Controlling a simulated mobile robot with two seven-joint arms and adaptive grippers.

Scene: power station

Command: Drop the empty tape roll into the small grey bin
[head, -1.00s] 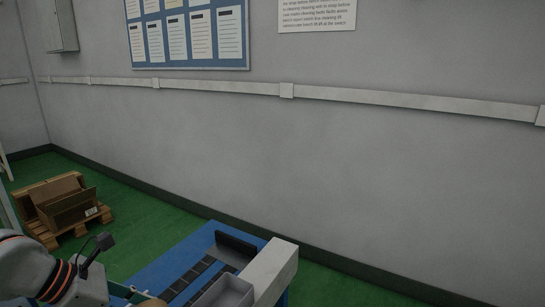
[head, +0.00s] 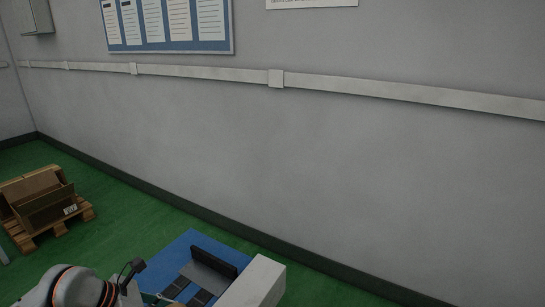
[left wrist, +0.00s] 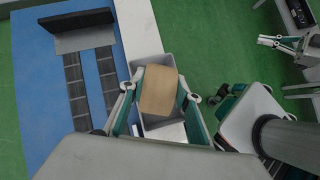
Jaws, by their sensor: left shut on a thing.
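The empty tape roll (left wrist: 158,91) is a brown cardboard piece in the left wrist view. My left gripper (left wrist: 160,89) is shut on it, with a teal-sided finger at each side. The small grey bin (left wrist: 167,132) shows behind and below the roll, which hides much of its inside. The roll looks to be over the bin's opening; the height between them is hard to tell. In the head view my left arm enters at the bottom left, and the roll and bin are not clearly seen. My right gripper (left wrist: 268,41) shows at the upper right of the left wrist view; its jaw state is unclear.
A blue bench top (head: 188,245) carries dark rectangular pads and an upright dark plate (head: 213,257). A long pale block (head: 257,281) lies beside the bin. A wooden pallet with cardboard (head: 45,208) stands on the green floor at left. A grey wall rises behind.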

